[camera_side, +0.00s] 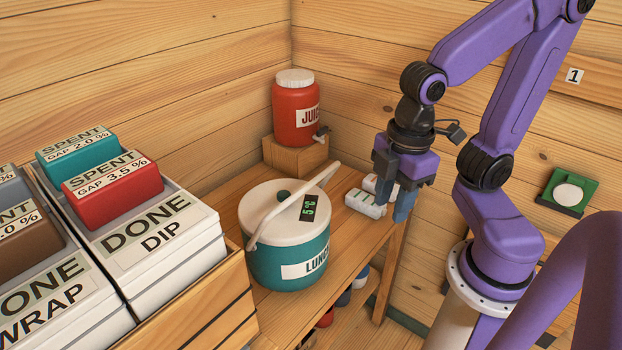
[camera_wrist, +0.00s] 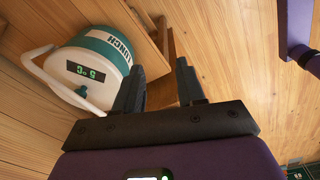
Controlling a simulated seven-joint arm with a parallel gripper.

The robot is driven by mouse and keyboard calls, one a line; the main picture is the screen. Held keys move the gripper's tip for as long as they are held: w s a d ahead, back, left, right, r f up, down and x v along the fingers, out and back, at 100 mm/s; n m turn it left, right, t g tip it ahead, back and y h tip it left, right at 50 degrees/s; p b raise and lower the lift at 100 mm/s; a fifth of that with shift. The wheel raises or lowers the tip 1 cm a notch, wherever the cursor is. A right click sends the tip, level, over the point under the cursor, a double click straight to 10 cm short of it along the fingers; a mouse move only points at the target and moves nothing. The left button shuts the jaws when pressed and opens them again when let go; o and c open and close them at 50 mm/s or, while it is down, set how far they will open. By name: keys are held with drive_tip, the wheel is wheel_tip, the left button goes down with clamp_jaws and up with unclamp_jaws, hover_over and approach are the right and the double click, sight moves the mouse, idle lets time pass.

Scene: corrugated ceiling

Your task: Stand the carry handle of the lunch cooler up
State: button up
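The lunch cooler (camera_side: 289,264) is a teal tub with a white lid, a dark knob and a green "5°C" display, standing on the wooden bench. Its white carry handle (camera_side: 267,219) slants across the lid, tilted rather than upright; its exact angle is hard to tell. In the wrist view the cooler (camera_wrist: 97,46) is at upper left, and the handle (camera_wrist: 40,72) loops out past the lid's edge. My gripper (camera_side: 392,197) is to the right of the cooler, apart from it, pointing down. In the wrist view its fingers (camera_wrist: 158,88) are spread with nothing held between them.
A red juice jug (camera_side: 295,112) stands on a wooden block behind the cooler. Small white packs (camera_side: 364,204) lie close to my gripper. A crate of labelled boxes (camera_side: 170,235) borders the cooler's left. Wooden walls close off the back.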

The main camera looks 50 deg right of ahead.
drive_tip(key=w+a+r+n+t, duration=0.1)
drive_tip(key=w+r+n+t, duration=0.15)
drive_tip(key=w+r, duration=0.5)
drive_tip(key=n, duration=0.2)
approach(311, 183)
drive_tip(key=x, duration=0.7)
drive_tip(key=shift+w+a+f, duration=0.1)
drive_tip(key=shift+f, duration=0.25)
clamp_jaws()
